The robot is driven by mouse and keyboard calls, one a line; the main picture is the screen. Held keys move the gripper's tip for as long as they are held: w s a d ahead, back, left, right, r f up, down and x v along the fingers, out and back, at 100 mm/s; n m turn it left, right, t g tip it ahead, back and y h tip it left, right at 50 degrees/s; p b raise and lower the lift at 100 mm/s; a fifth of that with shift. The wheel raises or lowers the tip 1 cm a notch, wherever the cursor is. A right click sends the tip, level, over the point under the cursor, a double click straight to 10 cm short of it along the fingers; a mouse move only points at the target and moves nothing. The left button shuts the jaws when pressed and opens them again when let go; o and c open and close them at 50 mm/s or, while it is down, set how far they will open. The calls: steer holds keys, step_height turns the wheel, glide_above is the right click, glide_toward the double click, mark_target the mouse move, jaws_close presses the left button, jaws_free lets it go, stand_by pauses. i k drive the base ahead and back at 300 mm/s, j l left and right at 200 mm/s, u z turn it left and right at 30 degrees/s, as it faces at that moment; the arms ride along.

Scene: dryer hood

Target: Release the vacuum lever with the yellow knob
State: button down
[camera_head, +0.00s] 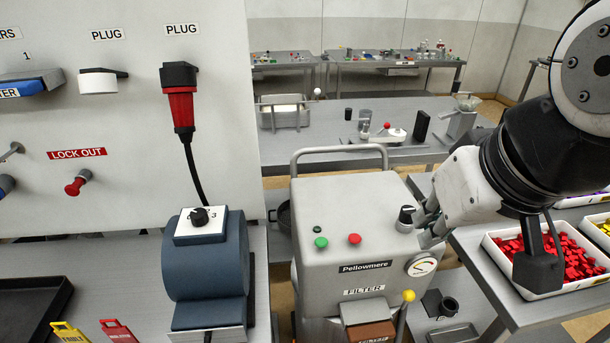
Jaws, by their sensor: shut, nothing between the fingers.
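The yellow knob (408,295) tops a short upright lever (402,322) at the front right of the grey Pellowmere unit (330,218). The lever's lower end is cut off by the picture's bottom edge. My gripper (428,226) comes in from the right, above the knob and a little to its right, beside the unit's black dial and gauge. It is shut and empty, and stands apart from the knob.
The unit has a black dial (405,218), a gauge (421,265) and green and red buttons (354,239). A white tray of red pieces (507,247) lies on the right table. A blue-grey motor (205,258) stands left.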

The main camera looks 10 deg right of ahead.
mark_target(408, 295)
steer(key=z, duration=0.25)
steer(key=l, duration=0.25)
steer(key=k+l+u, duration=0.3)
steer(key=l, duration=0.15)
steer(key=k+l+u, duration=0.1)
steer(key=l+u, duration=0.15)
steer(key=l, duration=0.2)
steer(key=k+l+u, duration=0.3)
steer(key=i+l, duration=0.05)
steer(key=l, duration=0.05)
